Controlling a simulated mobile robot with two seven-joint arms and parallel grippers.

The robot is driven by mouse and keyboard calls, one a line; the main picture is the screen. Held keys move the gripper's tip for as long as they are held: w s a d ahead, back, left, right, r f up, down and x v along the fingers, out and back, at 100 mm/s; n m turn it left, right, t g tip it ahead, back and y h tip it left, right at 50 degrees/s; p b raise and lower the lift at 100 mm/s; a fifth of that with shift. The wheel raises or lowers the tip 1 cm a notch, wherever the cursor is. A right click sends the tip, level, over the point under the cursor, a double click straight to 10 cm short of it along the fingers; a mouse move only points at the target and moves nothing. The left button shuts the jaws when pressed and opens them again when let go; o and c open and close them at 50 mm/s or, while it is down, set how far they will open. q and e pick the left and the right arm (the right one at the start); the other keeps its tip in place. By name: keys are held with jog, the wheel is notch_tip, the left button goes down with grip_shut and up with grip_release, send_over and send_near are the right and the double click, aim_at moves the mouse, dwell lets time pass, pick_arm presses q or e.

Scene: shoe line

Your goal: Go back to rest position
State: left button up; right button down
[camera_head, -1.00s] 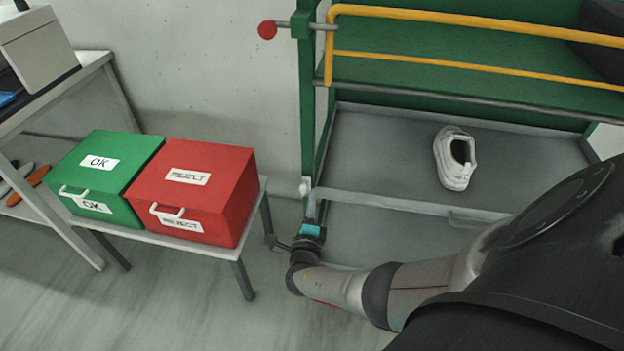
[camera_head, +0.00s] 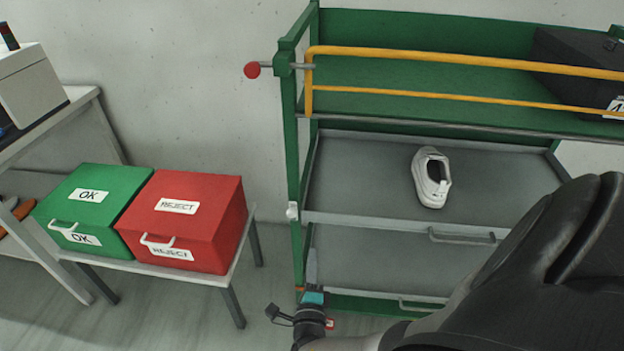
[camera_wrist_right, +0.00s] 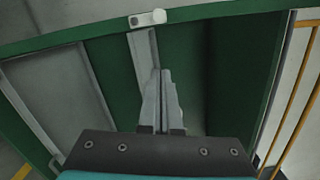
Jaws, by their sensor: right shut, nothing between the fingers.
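My right gripper (camera_head: 312,262) is low in front of the green shelf cart, near its left front post. In the right wrist view its two fingers (camera_wrist_right: 163,80) are pressed together with nothing between them. My right arm comes in from the lower right of the head view. My left gripper is not in view.
The green cart (camera_head: 420,60) has a yellow rail, and a white shoe (camera_head: 431,178) lies on its grey shelf. A green OK box (camera_head: 85,205) and a red REJECT box (camera_head: 185,220) stand on a small table (camera_head: 215,275) at left. Floor between table and cart is clear.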

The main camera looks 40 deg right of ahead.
jog(key=shift+a, duration=0.1)
dwell(0.5)
jog(key=s+a+f+m+g+y, duration=0.2)
jog(key=s+f+m+g+y, duration=0.3)
jog(key=s+f+m+g, duration=0.95)
jog(key=s+a+f+m+t+y, duration=0.1)
jog(key=s+a+f+m+y, duration=0.2)
jog(key=s+m, duration=0.6)
jog(key=s+a+f+m+t+y, duration=0.1)
jog(key=s+a+f+m+y, duration=0.3)
jog(key=m, duration=1.2)
jog(key=s+a+f, duration=0.4)
jog(key=s, duration=0.2)
jog(key=shift+s+a+f+y, duration=0.15)
jog(key=shift+a+f+y, duration=0.05)
jog(key=shift+a+y, duration=0.15)
jog(key=shift+s+m+t, duration=0.1)
jog(key=shift+m+t, duration=0.15)
